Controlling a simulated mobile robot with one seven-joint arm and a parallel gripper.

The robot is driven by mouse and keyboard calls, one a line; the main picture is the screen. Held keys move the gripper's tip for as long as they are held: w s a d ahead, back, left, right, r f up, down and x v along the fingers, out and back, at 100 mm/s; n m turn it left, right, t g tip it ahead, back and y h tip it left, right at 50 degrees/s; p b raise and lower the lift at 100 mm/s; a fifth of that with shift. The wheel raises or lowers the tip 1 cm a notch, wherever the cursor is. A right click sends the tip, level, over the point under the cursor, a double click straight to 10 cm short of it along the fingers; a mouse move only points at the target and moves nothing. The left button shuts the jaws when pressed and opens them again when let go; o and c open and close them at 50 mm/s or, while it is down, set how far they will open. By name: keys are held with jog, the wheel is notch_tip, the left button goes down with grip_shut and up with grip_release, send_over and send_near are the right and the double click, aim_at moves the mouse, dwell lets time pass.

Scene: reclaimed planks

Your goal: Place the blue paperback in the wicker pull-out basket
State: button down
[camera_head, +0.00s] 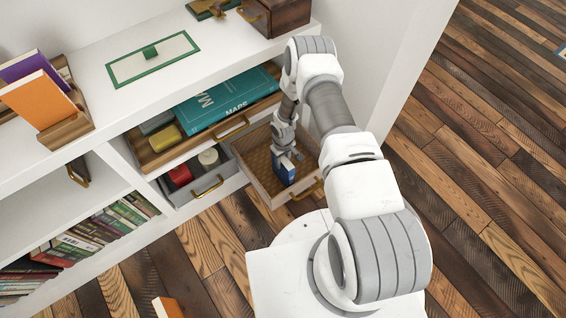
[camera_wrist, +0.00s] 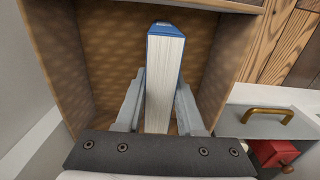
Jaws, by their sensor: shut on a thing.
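The blue paperback (camera_head: 286,172) is held upright in my gripper (camera_head: 285,152) inside the wicker pull-out basket (camera_head: 258,176). In the wrist view the blue paperback (camera_wrist: 165,80) shows its white page edges and blue cover, between the two fingers of my gripper (camera_wrist: 160,105). The wicker basket (camera_wrist: 215,70) is pulled out, and its woven walls surround the book. The book's lower end is hidden, so I cannot tell whether it touches the basket floor.
A grey drawer (camera_head: 200,190) with a red item and a round white item stands open left of the basket. Above it, a wooden drawer (camera_head: 150,158) holds a teal maps book (camera_head: 225,103). An orange book (camera_head: 40,98) stands on the shelf top. Plank floor (camera_head: 500,190) lies clear at right.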

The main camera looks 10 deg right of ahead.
jog(key=shift+f, duration=0.1)
jog(key=c, duration=1)
grip_release()
jog(key=shift+f, duration=0.25)
jog(key=o, duration=0.5)
jog(key=shift+r, duration=0.2)
